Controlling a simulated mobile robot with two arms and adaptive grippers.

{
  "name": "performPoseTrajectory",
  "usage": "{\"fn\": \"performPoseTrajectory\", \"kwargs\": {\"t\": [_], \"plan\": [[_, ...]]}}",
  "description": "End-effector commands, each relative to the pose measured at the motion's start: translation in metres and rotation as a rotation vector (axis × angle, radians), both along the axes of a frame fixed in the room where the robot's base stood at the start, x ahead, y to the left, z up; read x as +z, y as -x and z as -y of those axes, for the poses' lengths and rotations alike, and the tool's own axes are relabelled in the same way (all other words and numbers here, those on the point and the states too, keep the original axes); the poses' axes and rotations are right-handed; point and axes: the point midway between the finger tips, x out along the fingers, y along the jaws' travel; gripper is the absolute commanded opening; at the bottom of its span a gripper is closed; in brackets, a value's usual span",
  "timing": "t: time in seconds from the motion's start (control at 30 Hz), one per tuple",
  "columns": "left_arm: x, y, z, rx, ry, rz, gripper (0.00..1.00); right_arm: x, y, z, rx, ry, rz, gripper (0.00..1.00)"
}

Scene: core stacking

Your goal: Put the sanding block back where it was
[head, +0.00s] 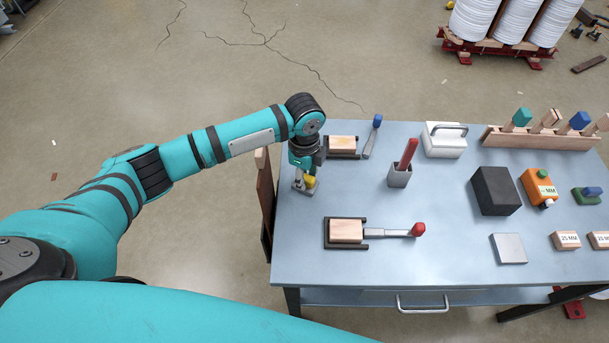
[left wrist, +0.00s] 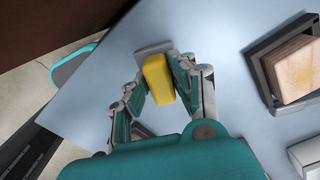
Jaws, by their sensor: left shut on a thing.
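The sanding block, with a yellow grip and a grey base, shows at the table's left edge in the head view (head: 309,182). In the left wrist view its yellow grip (left wrist: 158,80) stands between the fingers, with part of the grey base beyond it. My left gripper (head: 304,170) points down and is shut on the yellow grip; the fingers also show in the left wrist view (left wrist: 158,88). I cannot tell whether the base touches the table or hangs just above it. My right gripper is in neither view.
On the blue-grey table (head: 450,275), a dark holder with a wooden block (head: 342,142) is just right of the gripper, and another (head: 346,232) is nearer. A grey cup with a red stick (head: 400,175), a black block (head: 495,190) and an orange bottle (head: 537,187) stand further right.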

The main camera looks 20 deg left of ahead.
Motion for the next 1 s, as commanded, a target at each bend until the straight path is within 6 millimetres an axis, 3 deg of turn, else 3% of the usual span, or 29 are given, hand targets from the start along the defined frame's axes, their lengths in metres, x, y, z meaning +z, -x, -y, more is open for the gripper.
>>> {"fn": "performPoseTrajectory", "kwargs": {"t": [0.03, 0.07, 0.23, 0.5, 0.63, 1.0], "plan": [[-0.002, 0.000, 0.000, 0.000, 0.000, -0.001, 0.00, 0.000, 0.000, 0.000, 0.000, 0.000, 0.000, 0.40], [-0.002, 0.000, 0.000, 0.000, 0.000, -0.001, 0.25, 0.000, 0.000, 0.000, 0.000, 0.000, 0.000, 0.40], [-0.002, 0.000, 0.000, 0.000, 0.000, -0.001, 0.47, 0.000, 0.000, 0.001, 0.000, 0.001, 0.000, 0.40], [-0.001, 0.000, 0.000, 0.000, 0.000, 0.000, 0.47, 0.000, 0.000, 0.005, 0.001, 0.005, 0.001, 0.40], [0.009, -0.001, 0.000, -0.001, 0.001, 0.003, 0.47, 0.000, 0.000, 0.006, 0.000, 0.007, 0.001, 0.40], [0.084, -0.001, 0.000, 0.000, 0.001, 0.004, 0.47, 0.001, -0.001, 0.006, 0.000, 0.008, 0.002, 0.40]]}}
